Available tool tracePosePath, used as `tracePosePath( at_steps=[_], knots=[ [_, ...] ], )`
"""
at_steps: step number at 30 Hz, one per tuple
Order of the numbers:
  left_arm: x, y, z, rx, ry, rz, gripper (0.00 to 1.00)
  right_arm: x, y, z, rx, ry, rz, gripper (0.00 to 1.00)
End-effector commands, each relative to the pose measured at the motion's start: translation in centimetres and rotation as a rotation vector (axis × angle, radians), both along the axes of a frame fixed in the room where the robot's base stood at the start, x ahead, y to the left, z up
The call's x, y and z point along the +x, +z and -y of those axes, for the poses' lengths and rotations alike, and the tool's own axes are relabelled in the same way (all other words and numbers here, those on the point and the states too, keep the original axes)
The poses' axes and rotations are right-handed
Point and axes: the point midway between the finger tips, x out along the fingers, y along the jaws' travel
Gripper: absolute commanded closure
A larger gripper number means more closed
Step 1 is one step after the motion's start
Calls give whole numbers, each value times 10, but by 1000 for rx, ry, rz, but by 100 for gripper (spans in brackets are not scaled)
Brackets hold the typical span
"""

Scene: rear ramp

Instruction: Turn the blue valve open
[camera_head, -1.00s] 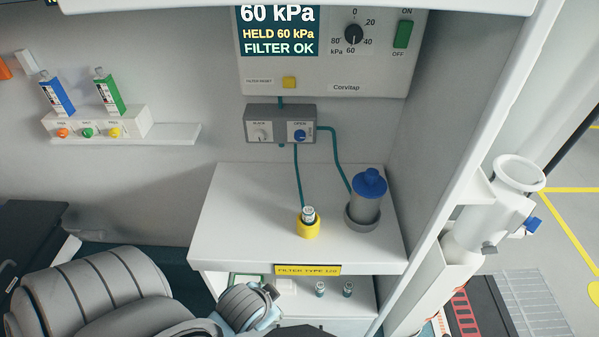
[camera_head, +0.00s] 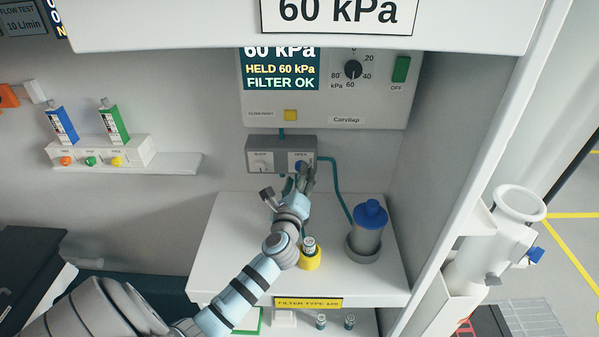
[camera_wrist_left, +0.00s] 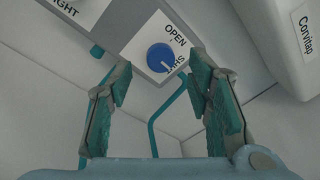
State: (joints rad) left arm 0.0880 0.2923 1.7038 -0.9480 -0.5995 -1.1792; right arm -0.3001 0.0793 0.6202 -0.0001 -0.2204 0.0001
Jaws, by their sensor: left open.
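The blue valve (camera_head: 299,166) is a round knob on a grey valve box (camera_head: 256,143) on the wall. In the left wrist view the blue valve (camera_wrist_left: 160,57) has a white mark pointing down-right, toward the SHUT label; OPEN is printed above it. My left gripper (camera_head: 301,174) reaches up to the valve box from below. In the left wrist view my left gripper (camera_wrist_left: 158,68) is open and empty, its two fingers on either side of the knob, with a gap on each side. Contact does not show. My right gripper is not in view.
Above is a panel with a display (camera_head: 279,70), a dial (camera_head: 353,70) and a green switch (camera_head: 400,69). Teal tubes (camera_head: 336,190) run down from the box. On the shelf (camera_head: 225,240) stand a blue-capped canister (camera_head: 367,232) and a vial in a yellow holder (camera_head: 310,259).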

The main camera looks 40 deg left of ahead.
Motion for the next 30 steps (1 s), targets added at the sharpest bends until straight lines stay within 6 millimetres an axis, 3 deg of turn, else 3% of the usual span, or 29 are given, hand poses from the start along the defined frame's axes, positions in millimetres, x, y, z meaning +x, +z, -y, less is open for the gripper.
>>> tracePosePath(
  at_steps=[6, 15, 24, 30],
  knots=[
    [26, -1, -15, 0, 1, -1, 54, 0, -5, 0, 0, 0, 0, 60],
    [29, -1, -17, -2, 0, 0, 54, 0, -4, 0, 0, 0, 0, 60],
    [29, -1, -17, -2, 0, 0, 100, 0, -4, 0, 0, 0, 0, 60],
    [29, -2, -17, -11, 0, 5, 100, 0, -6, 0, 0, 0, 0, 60]
  ],
)
